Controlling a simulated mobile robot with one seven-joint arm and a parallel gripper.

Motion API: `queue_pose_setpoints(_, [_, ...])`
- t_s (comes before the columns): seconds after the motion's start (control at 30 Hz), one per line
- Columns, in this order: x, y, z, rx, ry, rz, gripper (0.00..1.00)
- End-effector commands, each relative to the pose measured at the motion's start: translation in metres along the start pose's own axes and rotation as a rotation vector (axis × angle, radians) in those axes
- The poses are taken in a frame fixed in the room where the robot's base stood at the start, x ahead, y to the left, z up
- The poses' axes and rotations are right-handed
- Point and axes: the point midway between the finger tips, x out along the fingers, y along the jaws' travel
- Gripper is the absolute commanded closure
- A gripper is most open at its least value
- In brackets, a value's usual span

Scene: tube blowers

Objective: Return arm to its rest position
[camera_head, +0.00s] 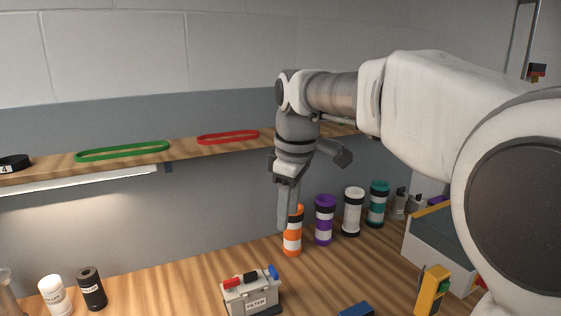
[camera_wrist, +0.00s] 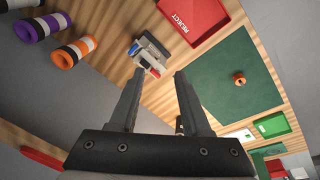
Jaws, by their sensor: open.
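My gripper (camera_head: 285,205) hangs pointing down in front of the wall in the head view, above the back of the wooden bench. In the wrist view my gripper (camera_wrist: 157,90) shows two fingers spread apart with nothing between them. My arm reaches in from the right of the head view. An orange and white tube (camera_head: 292,238) stands behind the fingertips in the picture; I cannot tell the gap, and no grip on it shows.
Purple (camera_head: 325,220), white (camera_head: 352,211) and teal (camera_head: 377,204) tubes stand along the wall. A filter box (camera_head: 250,294) and a yellow device (camera_head: 431,290) stand nearer. A shelf (camera_head: 185,146) carries green (camera_head: 122,151) and red (camera_head: 228,137) rings. A red reject tray (camera_wrist: 193,20) lies on the bench.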

Motion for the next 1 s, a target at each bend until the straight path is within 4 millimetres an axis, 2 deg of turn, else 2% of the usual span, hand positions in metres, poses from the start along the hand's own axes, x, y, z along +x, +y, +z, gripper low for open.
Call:
queue_pose_setpoints(0.2, [-0.016,-0.029,0.049,0.234,0.006,0.084,0.53])
queue_pose_setpoints(0.47, [-0.019,-0.068,0.108,0.524,0.049,0.164,0.53])
queue_pose_setpoints(0.8, [0.0,-0.124,0.179,0.903,0.157,0.227,0.53])
queue_pose_setpoints(1.0, [0.017,-0.148,0.204,1.063,0.218,0.235,0.53])
